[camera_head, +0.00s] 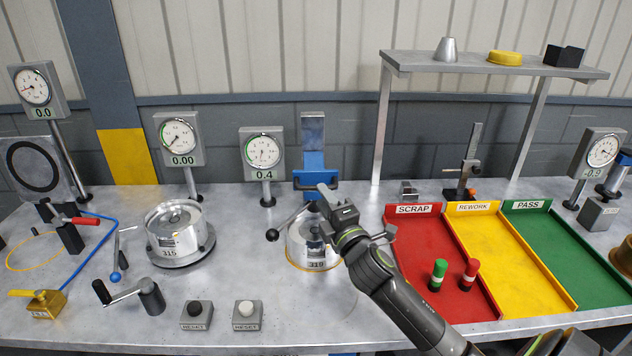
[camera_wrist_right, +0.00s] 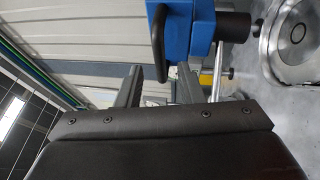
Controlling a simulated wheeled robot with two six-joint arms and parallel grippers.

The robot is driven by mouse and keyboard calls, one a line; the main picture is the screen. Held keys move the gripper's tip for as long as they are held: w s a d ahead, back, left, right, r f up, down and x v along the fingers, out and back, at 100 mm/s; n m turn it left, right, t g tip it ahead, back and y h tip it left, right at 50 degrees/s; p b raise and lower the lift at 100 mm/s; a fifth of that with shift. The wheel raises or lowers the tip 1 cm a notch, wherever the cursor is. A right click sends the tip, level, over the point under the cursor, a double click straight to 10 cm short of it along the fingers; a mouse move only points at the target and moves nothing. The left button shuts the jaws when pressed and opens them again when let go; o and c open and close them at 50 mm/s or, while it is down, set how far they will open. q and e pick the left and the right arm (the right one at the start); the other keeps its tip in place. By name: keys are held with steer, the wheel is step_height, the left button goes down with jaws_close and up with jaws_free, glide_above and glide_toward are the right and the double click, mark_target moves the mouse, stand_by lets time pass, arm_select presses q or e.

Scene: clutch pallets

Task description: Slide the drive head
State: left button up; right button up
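The blue drive head (camera_head: 312,164) sits on a grey upright column at the middle back of the bench, with a dark handle across its front. In the right wrist view the blue drive head (camera_wrist_right: 190,28) is at top centre, and its black looped handle (camera_wrist_right: 157,45) hangs down. Contact cannot be told. My left gripper is not in view.
Another cylinder marked 315 (camera_head: 176,240) stands left. The red scrap tray (camera_head: 405,250) is right, near my arm. Gauges stand behind.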

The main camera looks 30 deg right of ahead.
steer(key=shift+p+x, duration=0.45)
steer(key=shift+x, duration=2)
steer(key=shift+c, duration=0.2)
jaws_close()
steer(key=shift+f, duration=0.1)
